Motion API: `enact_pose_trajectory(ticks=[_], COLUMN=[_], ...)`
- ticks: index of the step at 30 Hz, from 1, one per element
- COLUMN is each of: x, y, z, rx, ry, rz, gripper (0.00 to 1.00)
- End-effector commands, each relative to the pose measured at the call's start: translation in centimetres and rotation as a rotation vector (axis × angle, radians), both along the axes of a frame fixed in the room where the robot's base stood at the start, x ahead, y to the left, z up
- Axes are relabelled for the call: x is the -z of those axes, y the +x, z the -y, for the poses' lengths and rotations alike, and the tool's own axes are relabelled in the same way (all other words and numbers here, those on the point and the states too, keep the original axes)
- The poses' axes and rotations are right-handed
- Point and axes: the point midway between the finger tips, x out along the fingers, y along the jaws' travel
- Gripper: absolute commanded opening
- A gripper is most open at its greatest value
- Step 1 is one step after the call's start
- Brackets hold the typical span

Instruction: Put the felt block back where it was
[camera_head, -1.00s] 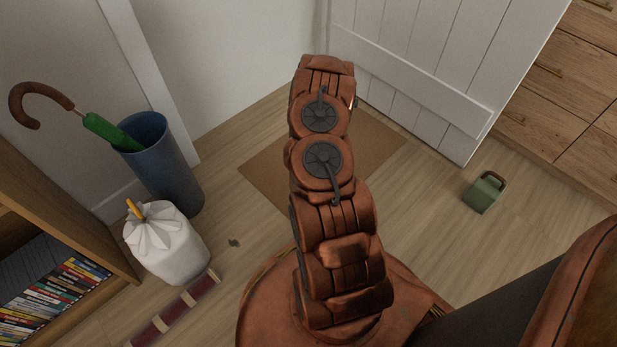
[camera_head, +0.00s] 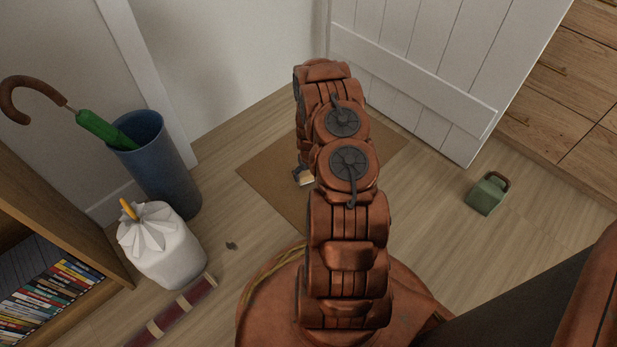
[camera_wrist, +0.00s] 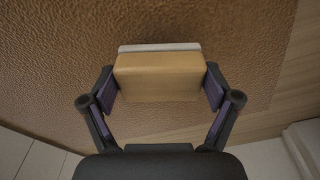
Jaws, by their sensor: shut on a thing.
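The felt block (camera_wrist: 158,76) is a tan wooden block with a pale layer along its far side. In the wrist view it sits between the two fingers of my gripper (camera_wrist: 160,88), which is shut on it. Brown textured mat lies beyond and below it; its height above the mat is hard to tell. In the head view a small part of the block (camera_head: 306,181) shows just left of my arm, over the brown mat (camera_head: 265,178). My arm hides the rest of the gripper there.
A white panelled door (camera_head: 430,80) stands behind the mat. A green box-like object (camera_head: 487,194) lies on the floor at right. At left are a blue umbrella stand (camera_head: 160,165), a white tied bag (camera_head: 165,250), a dark red roll (camera_head: 180,310) and a DVD shelf (camera_head: 75,240).

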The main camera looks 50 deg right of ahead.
Motion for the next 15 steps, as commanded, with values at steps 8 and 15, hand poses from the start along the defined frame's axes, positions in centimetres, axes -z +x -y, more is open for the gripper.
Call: enact_pose_trajectory(ticks=[8,15], x=[0.2,2.7], y=[1.1,1.2], z=[1.3,1.5], rx=[0.002,0.001], ry=[-0.002,0.000], rz=[0.003,-0.001], gripper=[0.60,0.60])
